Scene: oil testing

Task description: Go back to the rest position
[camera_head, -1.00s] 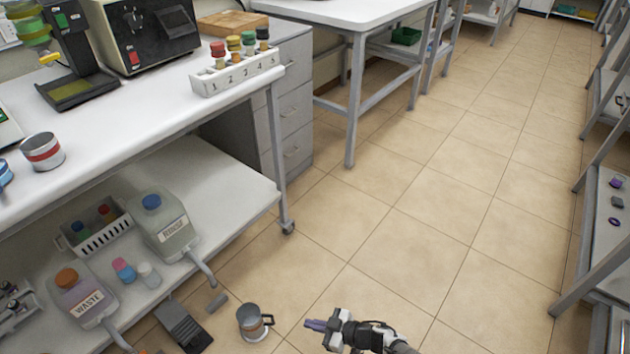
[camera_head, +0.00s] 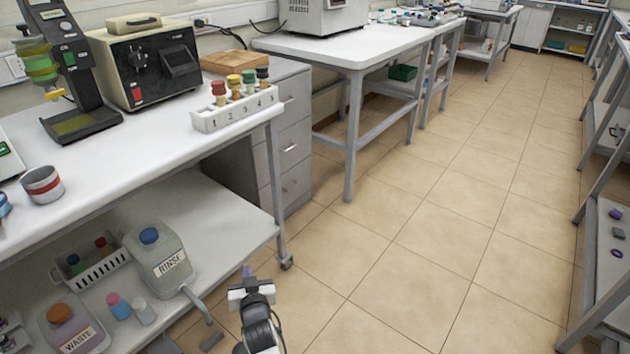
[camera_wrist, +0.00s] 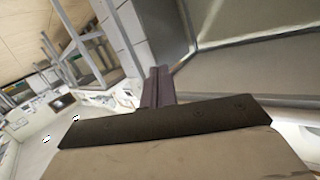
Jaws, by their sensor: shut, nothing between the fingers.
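My gripper (camera_head: 247,272) is low in the middle of the head view, over the tiled floor and just right of the lower shelf of the left bench. Its purple-grey fingers are together with nothing between them. In the wrist view the fingers (camera_wrist: 157,87) show side by side, pointing away from the camera, with grey furniture surfaces beyond. The fingers appear apart from everything around them.
The white bench (camera_head: 130,165) at left bears a numbered rack (camera_head: 236,110) with several capped vials, and a can (camera_head: 42,185). The rinse jug (camera_head: 158,262) and waste jug (camera_head: 72,325) stand on its lower shelf. The floor aisle (camera_head: 440,220) is clear; shelving (camera_head: 600,235) lines the right.

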